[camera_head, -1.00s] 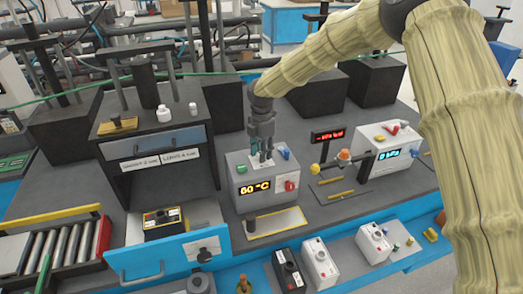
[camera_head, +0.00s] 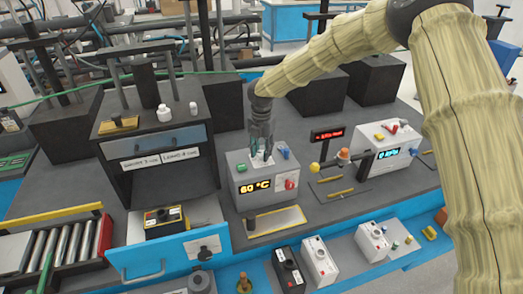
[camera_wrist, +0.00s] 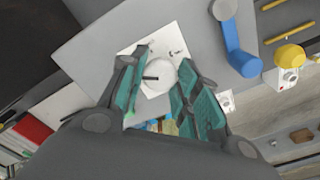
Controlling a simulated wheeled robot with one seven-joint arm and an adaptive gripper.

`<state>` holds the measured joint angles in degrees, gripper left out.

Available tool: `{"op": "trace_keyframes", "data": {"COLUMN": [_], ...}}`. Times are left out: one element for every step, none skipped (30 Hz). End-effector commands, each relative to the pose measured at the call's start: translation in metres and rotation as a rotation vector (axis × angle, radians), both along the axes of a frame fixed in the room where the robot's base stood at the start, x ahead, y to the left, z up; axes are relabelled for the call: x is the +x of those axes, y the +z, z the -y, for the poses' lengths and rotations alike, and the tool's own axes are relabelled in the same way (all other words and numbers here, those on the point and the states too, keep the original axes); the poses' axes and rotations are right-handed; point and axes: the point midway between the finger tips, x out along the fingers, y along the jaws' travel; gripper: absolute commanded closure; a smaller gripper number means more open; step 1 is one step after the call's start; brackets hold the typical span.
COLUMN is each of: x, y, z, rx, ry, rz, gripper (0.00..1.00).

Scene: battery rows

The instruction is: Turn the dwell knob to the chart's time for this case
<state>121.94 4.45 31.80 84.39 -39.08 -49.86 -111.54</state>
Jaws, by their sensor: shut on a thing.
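The dwell knob (camera_wrist: 161,76) is a round white knob with a dark pointer, on a pale dial plate (camera_wrist: 150,50) with small marks. It sits on top of the grey control box (camera_head: 243,201), whose display reads 60 °C. My gripper (camera_wrist: 160,84) has its teal fingers on both sides of the knob, shut on it. In the head view my gripper (camera_head: 262,157) points down onto the box top and mostly hides the knob. A dark case with yellow edging (camera_head: 165,221) sits in the open drawer.
A blue lever (camera_wrist: 238,50) stands close beside the dial. A red knob (camera_head: 291,184) is on the box's front. Several cases line the front ledge.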

Motion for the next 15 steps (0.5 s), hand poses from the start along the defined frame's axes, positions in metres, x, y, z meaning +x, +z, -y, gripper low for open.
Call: {"op": "trace_keyframes", "data": {"x": [0.0011, 0.0011, 0.0011, 0.0012, 0.0012, 0.0012, 0.0012, 0.0012, 0.0011, 0.001, 0.0009, 0.0008, 0.0007, 0.0007, 0.0006], "y": [0.0013, 0.0013, 0.0013, 0.0014, 0.0014, 0.0014, 0.0014, 0.0014, 0.0013, 0.0012, 0.0012, 0.001, 0.0009, 0.0008, 0.0007], "z": [0.0002, 0.0002, 0.0002, 0.0003, 0.0003, 0.0003, 0.0003, 0.0003, 0.0003, 0.0003, 0.0002, 0.0003, 0.0002, 0.0002, 0.0002], "rx": [0.001, 0.001, 0.001, 0.001, 0.001, 0.001, 0.001, 0.001, 0.0, 0.0, 0.0, 0.0, 0.0, 0.0, 0.0], "ry": [0.0, 0.0, 0.0, 0.0, 0.0, 0.0, 0.0, 0.0, 0.0, -0.001, -0.001, -0.001, -0.001, -0.001, -0.001], "rz": [0.003, 0.003, 0.003, 0.003, 0.003, 0.003, 0.003, 0.003, 0.002, 0.002, 0.002, 0.002, 0.001, 0.001, 0.001], "gripper": [0.92, 0.92, 0.92, 0.92, 0.92, 0.92, 0.66, 0.61, 0.54, 0.48, 0.45, 0.45, 0.45, 0.45, 0.45]}}
